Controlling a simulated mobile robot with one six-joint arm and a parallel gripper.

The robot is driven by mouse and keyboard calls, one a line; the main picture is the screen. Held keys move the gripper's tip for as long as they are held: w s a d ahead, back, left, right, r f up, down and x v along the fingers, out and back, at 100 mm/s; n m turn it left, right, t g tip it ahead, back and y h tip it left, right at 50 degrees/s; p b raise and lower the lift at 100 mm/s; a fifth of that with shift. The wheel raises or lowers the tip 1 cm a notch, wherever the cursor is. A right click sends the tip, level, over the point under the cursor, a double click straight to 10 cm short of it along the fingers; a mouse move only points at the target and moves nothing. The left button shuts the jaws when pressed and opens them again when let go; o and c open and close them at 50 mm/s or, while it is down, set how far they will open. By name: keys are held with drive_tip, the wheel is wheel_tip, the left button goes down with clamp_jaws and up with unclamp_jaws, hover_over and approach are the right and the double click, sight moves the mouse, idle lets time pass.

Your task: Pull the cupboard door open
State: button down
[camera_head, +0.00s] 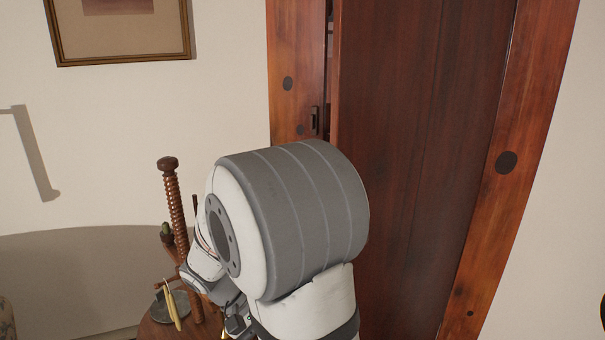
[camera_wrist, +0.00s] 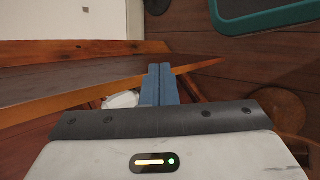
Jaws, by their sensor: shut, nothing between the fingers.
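The cupboard door (camera_head: 420,120) is a tall dark red-brown wooden panel in a lighter orange-brown frame (camera_head: 290,60). A narrow dark gap shows along the door's left edge, beside the left post. A small dark metal fitting (camera_head: 315,118) sits on that post by the gap. My arm covers the door's lower left part in the head view and hides my gripper there. In the wrist view my gripper (camera_wrist: 159,72) has its blue fingers pressed together and empty. Orange-brown wood runs behind and beside the fingertips; I cannot tell whether they touch it.
A small round wooden table (camera_head: 160,329) with a spiral wooden post (camera_head: 175,210) stands left of my arm. A small cactus (camera_head: 167,233) is beside the post. A framed picture (camera_head: 120,30) hangs on the left wall. A teal-edged dark object (camera_wrist: 265,12) shows in the wrist view.

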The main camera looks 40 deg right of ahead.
drive_tip(key=w+d+r+m+g+h+p, duration=0.1)
drive_tip(key=w+d+r+h+p, duration=0.4)
drive_tip(key=r+p, duration=0.5)
drive_tip(key=w+d+r+m+g+h+p, duration=0.2)
drive_tip(key=w+r+h+p, duration=0.35)
drive_tip(key=r+p, duration=0.45)
drive_tip(key=s+d+p, duration=0.3)
drive_tip(key=s+d, duration=0.4)
drive_tip(key=d, duration=0.1)
drive_tip(key=shift+s+d+y+p, duration=0.15)
drive_tip(key=shift+s+y+p, duration=0.15)
drive_tip(key=shift+y+p, duration=0.1)
